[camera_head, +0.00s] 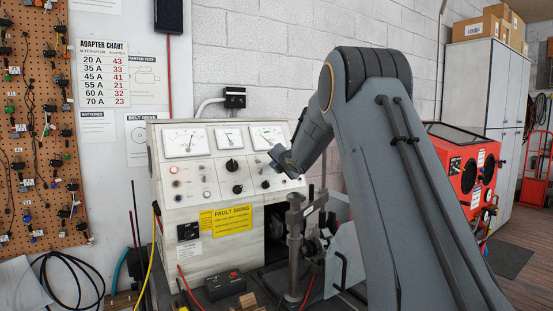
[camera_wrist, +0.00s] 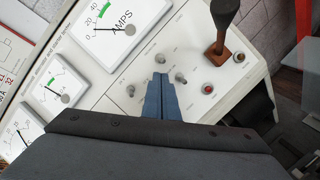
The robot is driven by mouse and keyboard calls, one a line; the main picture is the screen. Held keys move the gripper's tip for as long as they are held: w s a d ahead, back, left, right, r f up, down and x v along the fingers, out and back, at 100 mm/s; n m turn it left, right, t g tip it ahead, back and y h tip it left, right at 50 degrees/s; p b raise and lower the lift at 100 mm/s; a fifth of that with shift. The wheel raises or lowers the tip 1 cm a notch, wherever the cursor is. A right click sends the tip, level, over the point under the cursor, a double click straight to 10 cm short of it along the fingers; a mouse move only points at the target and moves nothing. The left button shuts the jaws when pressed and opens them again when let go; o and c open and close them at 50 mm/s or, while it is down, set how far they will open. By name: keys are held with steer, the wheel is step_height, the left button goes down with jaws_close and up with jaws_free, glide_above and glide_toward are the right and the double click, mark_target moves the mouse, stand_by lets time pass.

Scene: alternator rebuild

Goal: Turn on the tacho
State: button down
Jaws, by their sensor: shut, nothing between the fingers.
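The white test bench (camera_head: 165,205) has a sloped control panel with meters, knobs, lamps and small switches. My gripper (camera_head: 283,160) is at the right part of this panel. In the wrist view, my gripper (camera_wrist: 160,77) is shut and empty, its blue-grey tips pointing at the panel. One small toggle switch (camera_wrist: 160,58) stands just beyond the tips, another toggle (camera_wrist: 181,77) just to their right, and a third toggle (camera_wrist: 131,90) to their left. The labels are too small to read, so I cannot tell which is the tacho switch. Contact with a switch cannot be told.
A black-handled lever (camera_wrist: 225,15) rises from the panel near the gripper, with a red button (camera_wrist: 208,88) and an amber lamp (camera_wrist: 239,57) nearby. The AMPS meter (camera_wrist: 115,20) is at top. A metal clamp post (camera_head: 295,240) stands before the bench. A red cabinet (camera_head: 465,165) is at right.

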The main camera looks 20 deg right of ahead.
steer(key=shift+w+d+r+p, duration=0.15)
steer(key=shift+d+r+p, duration=0.15)
steer(key=shift+d, duration=0.15)
steer(key=shift+r, duration=0.6)
stand_by(0.6)
steer(key=shift+w+r+b, duration=0.15)
steer(key=shift+r+b, duration=0.15)
steer(key=shift+r, duration=0.05)
steer(key=shift+a, duration=0.15)
